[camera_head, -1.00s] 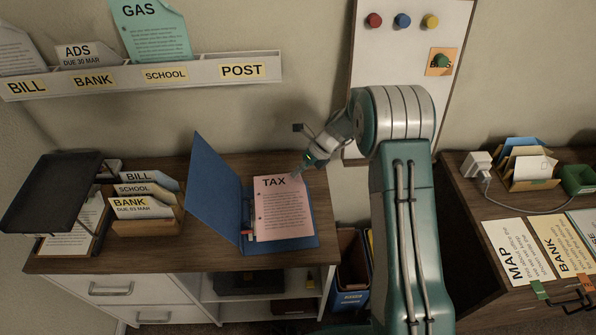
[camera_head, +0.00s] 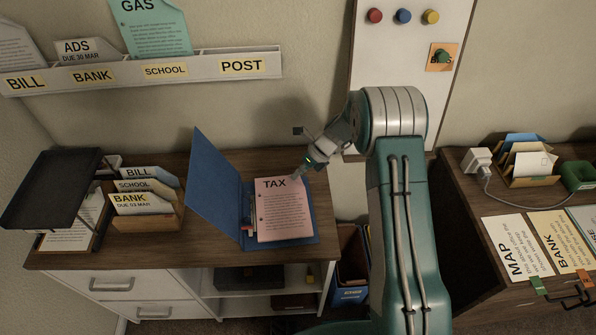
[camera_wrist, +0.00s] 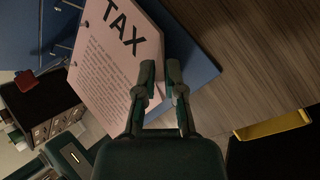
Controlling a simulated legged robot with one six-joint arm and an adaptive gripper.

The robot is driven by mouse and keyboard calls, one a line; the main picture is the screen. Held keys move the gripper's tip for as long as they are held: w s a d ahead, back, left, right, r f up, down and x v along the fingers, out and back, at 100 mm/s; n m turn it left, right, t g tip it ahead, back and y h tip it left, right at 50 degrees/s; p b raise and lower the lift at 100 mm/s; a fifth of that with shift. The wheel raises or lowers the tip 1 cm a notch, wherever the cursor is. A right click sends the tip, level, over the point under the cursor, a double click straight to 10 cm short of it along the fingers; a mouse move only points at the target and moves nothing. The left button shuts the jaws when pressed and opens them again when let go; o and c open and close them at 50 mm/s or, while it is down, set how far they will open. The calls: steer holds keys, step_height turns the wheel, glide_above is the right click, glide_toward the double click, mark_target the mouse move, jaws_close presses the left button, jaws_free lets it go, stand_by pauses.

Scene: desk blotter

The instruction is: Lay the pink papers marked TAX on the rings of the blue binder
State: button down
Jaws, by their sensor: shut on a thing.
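The pink TAX papers (camera_head: 283,212) lie flat over the right inside of the open blue binder (camera_head: 213,183), whose left cover stands tilted up. Their left edge, with punched holes, is beside the binder rings (camera_head: 247,225); I cannot tell whether the rings pass through the holes. My gripper (camera_head: 300,174) is at the papers' upper right corner. In the wrist view my gripper (camera_wrist: 161,78) is shut on the edge of the pink papers (camera_wrist: 115,75), with blue binder board (camera_wrist: 195,62) behind them.
A black tray (camera_head: 50,190) and a card sorter (camera_head: 147,222) stand left of the binder on the wooden cabinet top. A wall rack (camera_head: 120,77) hangs behind. A second desk (camera_head: 470,205) with cards is at the right. Bare wood lies around the binder.

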steer(key=shift+f, duration=0.55)
steer(key=c, duration=0.7)
jaws_free()
steer(key=v, duration=1.2)
